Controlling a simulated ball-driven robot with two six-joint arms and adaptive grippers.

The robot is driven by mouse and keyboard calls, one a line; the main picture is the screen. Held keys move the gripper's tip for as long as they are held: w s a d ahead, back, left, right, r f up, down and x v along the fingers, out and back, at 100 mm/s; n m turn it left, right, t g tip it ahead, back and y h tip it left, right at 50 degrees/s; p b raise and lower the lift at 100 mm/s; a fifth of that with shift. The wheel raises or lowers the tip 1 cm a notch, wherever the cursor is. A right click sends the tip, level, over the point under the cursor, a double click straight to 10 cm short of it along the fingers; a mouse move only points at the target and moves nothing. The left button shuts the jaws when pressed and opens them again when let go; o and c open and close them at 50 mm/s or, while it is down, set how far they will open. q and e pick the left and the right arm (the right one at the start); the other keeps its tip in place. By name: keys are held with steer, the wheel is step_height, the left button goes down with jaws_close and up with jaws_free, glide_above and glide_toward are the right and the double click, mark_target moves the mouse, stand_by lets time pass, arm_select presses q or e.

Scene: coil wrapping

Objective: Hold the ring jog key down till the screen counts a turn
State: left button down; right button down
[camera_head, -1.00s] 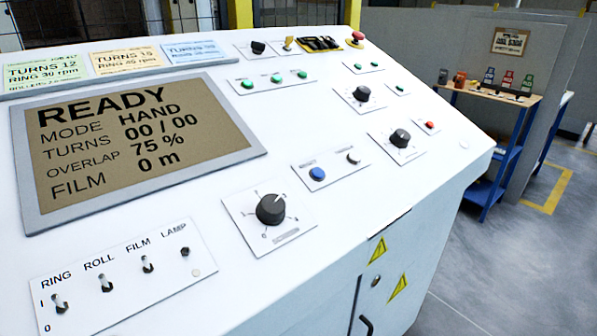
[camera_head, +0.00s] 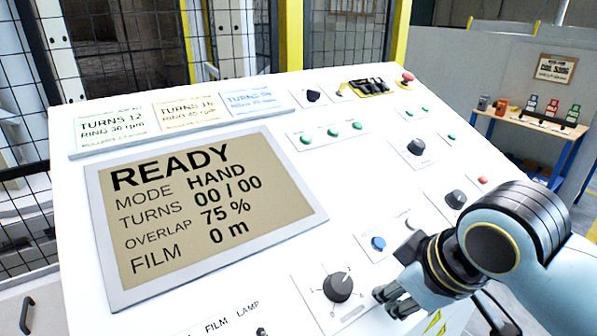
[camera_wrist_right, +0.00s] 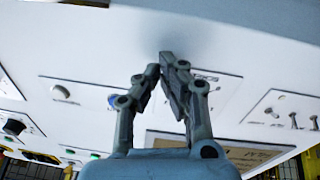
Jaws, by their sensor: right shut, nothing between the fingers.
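The console screen (camera_head: 205,210) reads READY, MODE HAND, TURNS 00 / 00, OVERLAP 75 %, FILM 0 m. A blue round key (camera_head: 378,243) and a pale key beside it share a small plate right of the screen. Their labels are too small to read, so I cannot tell which is the ring jog key. My right gripper (camera_head: 388,298) is shut and empty, just right of the black rotary knob (camera_head: 338,286) and below the blue key. In the right wrist view the fingers (camera_wrist_right: 160,66) point at bare white panel; the blue key (camera_wrist_right: 112,100) shows left of them. My left gripper is out of view.
Toggle switches (camera_wrist_right: 293,119) stand right of the fingers in the wrist view. Green keys (camera_head: 332,131), more knobs (camera_head: 416,147) and a red mushroom button (camera_head: 407,76) are farther up the panel.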

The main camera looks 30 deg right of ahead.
mark_target(306, 139)
steer(key=w+r+n+t, duration=0.1)
steer(key=w+r, duration=0.2)
steer(key=w, duration=0.2)
steer(key=w+r+n+t+y, duration=0.1)
steer(key=w+r+n, duration=0.1)
steer(key=w, duration=0.3)
steer(key=w+r+n+t, duration=0.1)
steer(key=w+r+n, duration=0.1)
steer(key=w+r, duration=0.2)
steer(key=shift+w+d+r+y, duration=0.1)
steer(key=shift+w+d+y, duration=0.05)
steer(key=shift+w, duration=0.25)
steer(key=shift+w+d+y, duration=0.1)
steer(key=shift+w+y, duration=0.05)
steer(key=shift+w, duration=0.2)
steer(key=w+d+r+n+t+y, duration=0.1)
steer(key=w+d+r+n+t, duration=0.1)
steer(key=w+r, duration=0.9)
step_height(306, 139, up, 3)
steer(key=n+t, duration=0.1)
steer(key=n, duration=0.1)
steer(key=shift+n+y, duration=0.3)
steer(key=shift+w+a+f, duration=0.1)
steer(key=shift+f, duration=0.05)
